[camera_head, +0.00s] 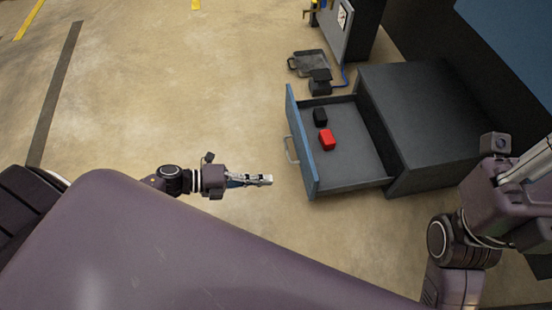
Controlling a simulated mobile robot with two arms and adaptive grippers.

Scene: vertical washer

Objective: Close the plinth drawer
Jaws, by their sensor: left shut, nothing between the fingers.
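The plinth drawer (343,158) is pulled out to the left from the dark grey plinth cabinet (420,110). It has a blue front panel (301,140) with a pale handle (290,150) on its outer face. A red block (327,139) and a black block (320,117) lie inside it. My left gripper (268,180) is shut and empty, pointing right, a short way left of the blue front and apart from it. My right arm shows at the right edge beside the cabinet, but its fingers are not visible.
A dark pan-like tray (310,64) and a small black box (320,82) are on the floor behind the drawer. A grey machine (345,25) stands beyond them. The concrete floor (180,90) left of the drawer is clear.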

